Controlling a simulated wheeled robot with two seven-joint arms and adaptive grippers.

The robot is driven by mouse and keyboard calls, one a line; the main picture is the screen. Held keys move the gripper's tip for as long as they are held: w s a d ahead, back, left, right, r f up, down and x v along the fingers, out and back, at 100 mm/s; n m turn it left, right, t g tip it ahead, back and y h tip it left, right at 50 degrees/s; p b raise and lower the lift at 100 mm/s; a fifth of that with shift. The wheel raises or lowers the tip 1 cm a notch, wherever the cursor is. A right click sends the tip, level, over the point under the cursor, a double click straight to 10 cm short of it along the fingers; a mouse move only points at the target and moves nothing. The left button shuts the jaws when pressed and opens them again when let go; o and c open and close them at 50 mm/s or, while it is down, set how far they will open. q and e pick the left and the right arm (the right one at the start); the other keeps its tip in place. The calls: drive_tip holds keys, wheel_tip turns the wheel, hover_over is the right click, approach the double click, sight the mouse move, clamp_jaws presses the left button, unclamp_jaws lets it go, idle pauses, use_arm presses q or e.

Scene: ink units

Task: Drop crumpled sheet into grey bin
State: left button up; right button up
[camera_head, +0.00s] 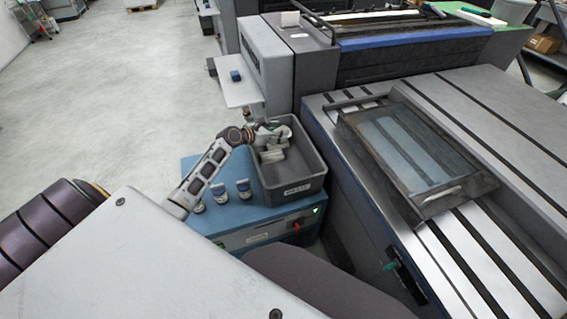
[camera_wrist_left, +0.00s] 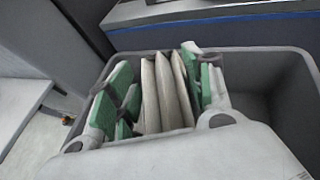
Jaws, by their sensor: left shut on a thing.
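In the left wrist view the gripper (camera_wrist_left: 160,95) has green-padded fingers shut on the crumpled sheet (camera_wrist_left: 163,92), which is off-white with folds. The bin's rim and inside (camera_wrist_left: 262,85) show behind and to the right of the sheet. Pale shapes under the gripper in the head view are too small to separate clearly. My right gripper is not in view.
Several small jars with blue labels (camera_head: 220,193) stand on the blue cabinet (camera_head: 240,219) left of the bin. A grey press (camera_head: 345,180) stands close on the right, with a framed screen (camera_head: 420,150) on it. The floor at left is open.

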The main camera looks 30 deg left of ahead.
use_arm(q)
drive_tip(key=shift+f, duration=0.15)
drive_tip(key=o, duration=0.6)
drive_tip(key=shift+c, duration=0.2)
drive_tip(key=o, duration=0.4)
drive_tip(key=shift+c, duration=0.2)
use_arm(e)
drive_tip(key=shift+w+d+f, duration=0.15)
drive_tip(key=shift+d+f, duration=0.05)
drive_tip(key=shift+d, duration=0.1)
use_arm(q)
drive_tip(key=shift+s, duration=0.1)
drive_tip(key=shift+s+a+r, duration=0.25)
drive_tip(key=shift+s, duration=0.3)
drive_tip(key=v, duration=1)
drive_tip(key=shift+s, duration=0.25)
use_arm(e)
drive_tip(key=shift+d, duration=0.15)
